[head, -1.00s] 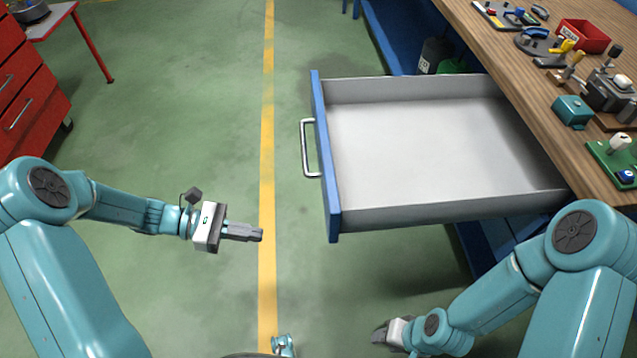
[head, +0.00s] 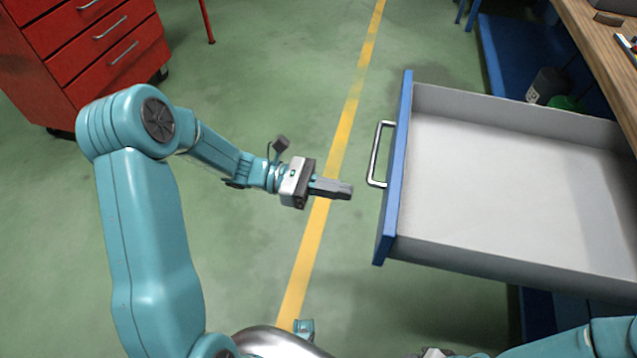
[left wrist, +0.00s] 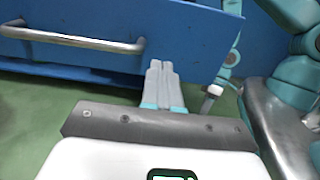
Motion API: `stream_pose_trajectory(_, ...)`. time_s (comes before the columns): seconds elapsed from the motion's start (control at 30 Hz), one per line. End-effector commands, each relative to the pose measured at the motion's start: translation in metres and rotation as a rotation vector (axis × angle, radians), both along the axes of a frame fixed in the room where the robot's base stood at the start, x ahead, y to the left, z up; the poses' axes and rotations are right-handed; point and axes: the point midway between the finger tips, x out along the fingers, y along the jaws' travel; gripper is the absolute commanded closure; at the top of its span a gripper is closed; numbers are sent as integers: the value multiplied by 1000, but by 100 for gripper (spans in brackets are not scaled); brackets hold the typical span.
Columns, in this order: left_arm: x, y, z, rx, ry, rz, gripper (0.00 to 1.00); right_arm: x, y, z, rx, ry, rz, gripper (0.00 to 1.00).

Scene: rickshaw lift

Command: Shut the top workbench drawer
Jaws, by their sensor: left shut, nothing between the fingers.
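The workbench drawer (head: 515,170) stands pulled out and looks empty, with a pale grey inside. Its blue front (head: 396,165) carries a silver bar handle (head: 377,154) on the left side. My left gripper (head: 345,190) is shut and empty, a short way left of the drawer front and slightly below the handle in the head view. In the left wrist view, the shut fingers (left wrist: 160,75) point toward the blue drawer front (left wrist: 195,45), with the handle (left wrist: 75,40) to their left. Only part of my right arm shows at the lower right; its fingers cannot be made out.
The wooden workbench top (head: 590,45) runs along the upper right. A red drawer cabinet (head: 95,45) stands at the upper left. Dark and green containers (head: 545,85) stand behind the drawer. The green floor with its yellow line (head: 345,130) is clear left of the drawer.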

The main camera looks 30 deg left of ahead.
Motion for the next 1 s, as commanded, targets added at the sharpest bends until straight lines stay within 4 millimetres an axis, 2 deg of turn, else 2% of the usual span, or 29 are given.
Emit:
stream_pose_trajectory(0.1, 7, -25, -2, 0, -1, -5, 100, 0, 0, -6, 0, 0, 0, 57)
stream_pose_trajectory(0.33, 17, -53, -1, 1, 0, -2, 100, 0, 0, -10, 0, 0, 0, 57)
stream_pose_trajectory(0.5, 20, -59, -1, 0, 0, -1, 100, 0, 0, -11, 0, 0, 0, 57)
stream_pose_trajectory(1.0, 22, -59, 0, 1, 0, 0, 100, 0, 0, -9, 0, 0, 0, 57)
